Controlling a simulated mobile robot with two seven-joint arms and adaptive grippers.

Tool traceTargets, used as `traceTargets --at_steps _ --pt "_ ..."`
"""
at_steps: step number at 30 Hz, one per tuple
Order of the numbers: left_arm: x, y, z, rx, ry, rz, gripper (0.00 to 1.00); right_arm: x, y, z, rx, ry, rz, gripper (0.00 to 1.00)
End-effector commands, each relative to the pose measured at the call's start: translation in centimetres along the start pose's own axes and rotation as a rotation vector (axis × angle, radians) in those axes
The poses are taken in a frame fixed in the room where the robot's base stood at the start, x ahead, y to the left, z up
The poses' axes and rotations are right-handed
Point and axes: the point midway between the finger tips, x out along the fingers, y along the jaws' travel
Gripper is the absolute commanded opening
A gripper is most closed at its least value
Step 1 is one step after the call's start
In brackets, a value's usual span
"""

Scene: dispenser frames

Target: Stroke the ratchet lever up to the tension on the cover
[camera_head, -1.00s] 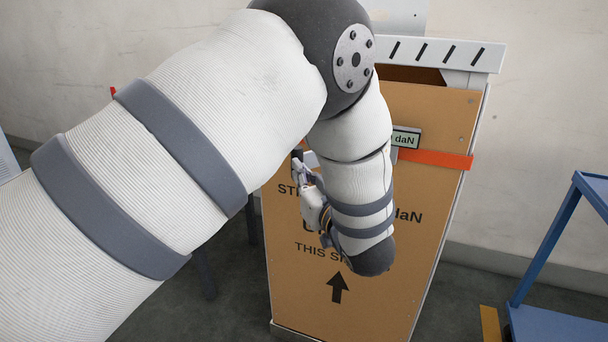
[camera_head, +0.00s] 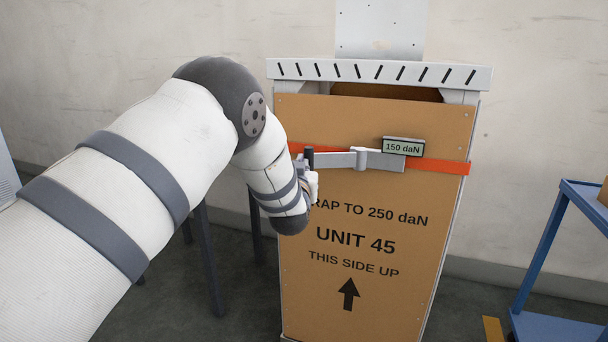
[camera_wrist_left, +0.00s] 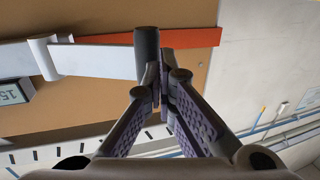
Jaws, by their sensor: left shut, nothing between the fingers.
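The ratchet lever (camera_head: 335,160) is a grey bar with a dark upright grip (camera_head: 309,158) at its left end and a pivot at its right; it lies about level across the orange strap (camera_head: 440,166). Its display (camera_head: 403,148) reads 150 daN. The brown cover (camera_head: 385,290) shows "RAP TO 250 daN", the word's start being hidden. My left gripper (camera_head: 311,180) is at the lever's grip end. In the left wrist view, its fingers (camera_wrist_left: 163,80) are shut with nothing between them, close to the dark grip (camera_wrist_left: 147,52); I cannot tell if they touch it. My right gripper is not in view.
A slotted grey rail (camera_head: 380,73) tops the dispenser frame, with a grey plate (camera_head: 380,28) above. A blue cart (camera_head: 545,250) stands at the right. The space in front of the cover's right side is clear.

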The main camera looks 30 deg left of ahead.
Motion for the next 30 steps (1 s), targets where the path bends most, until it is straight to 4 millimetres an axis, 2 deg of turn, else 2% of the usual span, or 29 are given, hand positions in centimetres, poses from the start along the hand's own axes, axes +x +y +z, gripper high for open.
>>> traceTargets --at_steps 6,12,30 --pt "1.8 -0.4 0.2 0.001 0.001 0.001 0.00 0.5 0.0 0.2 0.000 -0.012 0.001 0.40" --pt "2.8 -0.6 0.2 0.001 0.002 0.001 0.00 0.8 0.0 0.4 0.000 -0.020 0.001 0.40" --pt "3.2 -0.8 0.0 0.000 0.003 0.000 0.00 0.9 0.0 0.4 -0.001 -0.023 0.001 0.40"
